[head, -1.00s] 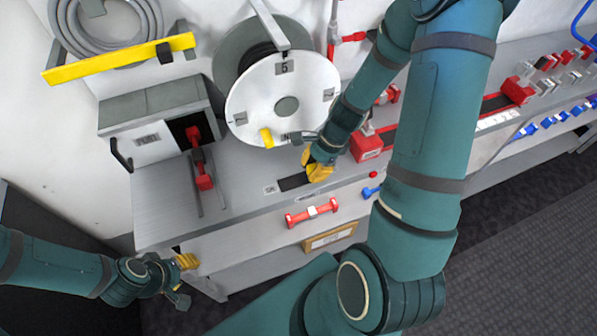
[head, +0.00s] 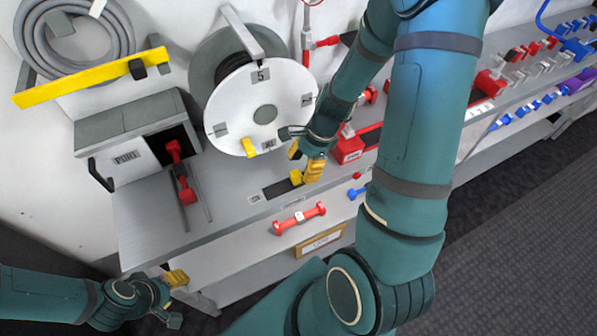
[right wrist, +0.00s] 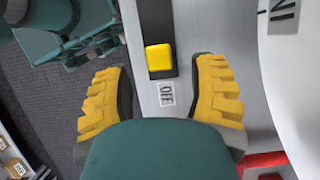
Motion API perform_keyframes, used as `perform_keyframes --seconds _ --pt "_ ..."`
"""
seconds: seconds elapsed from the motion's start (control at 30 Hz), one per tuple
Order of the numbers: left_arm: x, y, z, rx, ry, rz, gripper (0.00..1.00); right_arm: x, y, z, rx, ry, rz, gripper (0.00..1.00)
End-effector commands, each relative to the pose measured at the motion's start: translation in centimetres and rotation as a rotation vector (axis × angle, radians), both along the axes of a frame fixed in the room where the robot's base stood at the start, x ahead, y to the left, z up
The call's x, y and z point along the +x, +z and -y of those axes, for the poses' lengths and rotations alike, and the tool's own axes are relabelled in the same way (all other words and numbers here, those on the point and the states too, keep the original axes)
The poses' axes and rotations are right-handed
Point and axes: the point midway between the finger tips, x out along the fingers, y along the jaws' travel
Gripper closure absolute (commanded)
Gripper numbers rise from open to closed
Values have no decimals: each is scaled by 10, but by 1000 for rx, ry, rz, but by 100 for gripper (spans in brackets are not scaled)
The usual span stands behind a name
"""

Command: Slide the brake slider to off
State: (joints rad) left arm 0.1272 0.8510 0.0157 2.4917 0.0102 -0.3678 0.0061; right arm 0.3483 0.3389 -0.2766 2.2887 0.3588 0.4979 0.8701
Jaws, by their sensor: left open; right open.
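The brake slider's yellow knob (head: 296,177) sits at the right end of a short black slot (head: 277,189) in the grey bench top. In the right wrist view the yellow knob (right wrist: 159,57) is near the slot's end beside a label reading OFF (right wrist: 167,94). My right gripper (head: 314,170) is just right of the knob. In its wrist view, its yellow fingers (right wrist: 165,100) are open and wide apart on either side of the OFF label, not holding the knob. My left gripper (head: 174,292) is open and empty, low at the bench's left front.
A white reel (head: 245,115) numbered 5 stands behind the slot, close to my right gripper. A grey box (head: 140,135) with a red handle (head: 181,172) is at left. A red handle (head: 300,217) is on the bench's front face. Red and blue valves line the right.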

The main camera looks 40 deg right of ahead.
Motion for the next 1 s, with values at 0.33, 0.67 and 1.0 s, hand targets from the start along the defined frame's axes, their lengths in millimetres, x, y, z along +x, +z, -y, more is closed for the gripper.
perform_keyframes --seconds 0.33,0.67,1.0 --pt "0 0 0 0 0 0 53 -6 62 26 -3 -3 4 43" --pt "0 0 0 0 0 0 53 -8 80 33 -2 -1 0 43" --pt "0 0 0 0 0 0 53 -8 79 33 -2 -2 0 43"
